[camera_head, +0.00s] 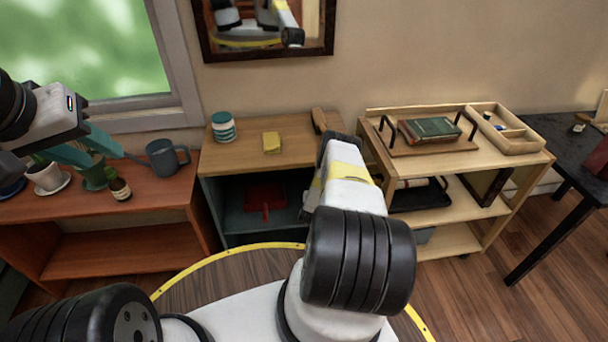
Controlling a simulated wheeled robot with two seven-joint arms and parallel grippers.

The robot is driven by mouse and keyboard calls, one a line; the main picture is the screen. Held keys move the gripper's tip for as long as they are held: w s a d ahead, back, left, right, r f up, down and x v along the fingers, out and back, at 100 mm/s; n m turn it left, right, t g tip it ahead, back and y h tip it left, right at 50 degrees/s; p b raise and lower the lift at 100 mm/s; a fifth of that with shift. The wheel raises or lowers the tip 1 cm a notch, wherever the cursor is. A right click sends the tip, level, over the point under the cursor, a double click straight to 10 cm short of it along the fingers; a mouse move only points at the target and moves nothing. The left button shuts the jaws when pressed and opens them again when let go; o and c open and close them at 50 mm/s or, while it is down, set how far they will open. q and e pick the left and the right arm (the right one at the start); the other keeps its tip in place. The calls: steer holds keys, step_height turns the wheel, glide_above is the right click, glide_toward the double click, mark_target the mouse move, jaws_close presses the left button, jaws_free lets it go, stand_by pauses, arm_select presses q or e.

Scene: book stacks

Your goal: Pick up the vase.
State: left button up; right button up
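I see nothing that I can clearly name as a vase. A teal and white banded jar (223,127) stands upright on the wooden shelf top in the middle. My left gripper (104,159) has teal fingers spread apart, with no object visibly held.
A yellow block (271,143) lies near the jar. A light wood cart (519,163) holds a green book (429,130). A black table (563,150) stands right.

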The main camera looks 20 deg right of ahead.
steer(key=shift+c, duration=0.2)
jaws_close()
steer(key=shift+w, duration=0.1)
steer(key=shift+r, duration=0.2)
